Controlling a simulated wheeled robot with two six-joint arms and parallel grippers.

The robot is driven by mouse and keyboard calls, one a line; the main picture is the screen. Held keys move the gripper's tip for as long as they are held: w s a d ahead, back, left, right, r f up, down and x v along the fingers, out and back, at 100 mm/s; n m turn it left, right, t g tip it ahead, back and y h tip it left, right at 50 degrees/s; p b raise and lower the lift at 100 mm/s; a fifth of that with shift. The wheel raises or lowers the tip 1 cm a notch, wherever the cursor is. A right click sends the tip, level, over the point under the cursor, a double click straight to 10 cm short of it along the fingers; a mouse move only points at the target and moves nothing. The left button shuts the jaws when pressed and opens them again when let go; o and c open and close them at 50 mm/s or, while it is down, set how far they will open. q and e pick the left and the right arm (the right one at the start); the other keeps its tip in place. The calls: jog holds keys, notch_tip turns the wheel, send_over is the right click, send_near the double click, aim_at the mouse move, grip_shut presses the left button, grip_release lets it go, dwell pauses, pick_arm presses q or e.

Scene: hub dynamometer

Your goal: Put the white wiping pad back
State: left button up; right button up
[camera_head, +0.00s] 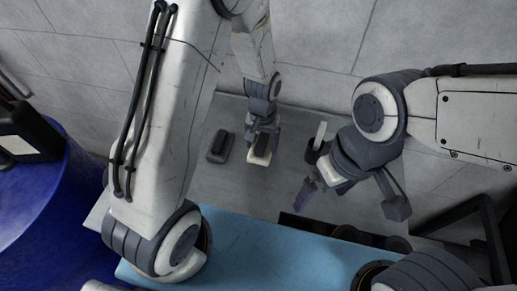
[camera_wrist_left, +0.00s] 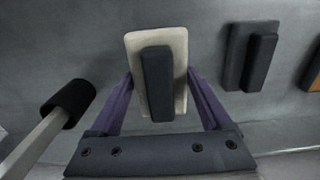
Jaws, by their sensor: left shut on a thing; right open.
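The white wiping pad (camera_head: 259,159) has a pale, rounded-rectangular base and a dark block handle; it also shows in the left wrist view (camera_wrist_left: 176,48). My left gripper (camera_head: 261,148) is shut on it, with its purple fingers on either side of the pad in the left wrist view (camera_wrist_left: 160,90). The pad is over the grey surface; I cannot tell whether it touches it. My right gripper (camera_head: 347,203) is open and empty, further right and nearer in the head view.
A dark pad with a block handle (camera_head: 219,147) lies left of the white pad; it also shows in the left wrist view (camera_wrist_left: 234,55). A pale-handled tool with a black end (camera_head: 320,135) stands to the right. A light-blue surface (camera_head: 250,245) is in front, and a blue drum (camera_head: 45,185) at left.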

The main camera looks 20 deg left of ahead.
pick_arm(q)
jog(key=shift+w+a+f, duration=0.2)
jog(key=shift+a+f, duration=0.25)
jog(key=shift+a, duration=0.15)
notch_tip(320, 180, down, 3)
jog(key=shift+f+p, duration=0.15)
jog(key=shift+p, duration=0.2)
jog(key=shift+f, duration=0.35)
jog(key=shift+f, duration=0.1)
jog(key=o, duration=1.4)
notch_tip(320, 180, up, 12)
jog(key=shift+r+b, duration=0.15)
jog(key=shift+b, duration=0.35)
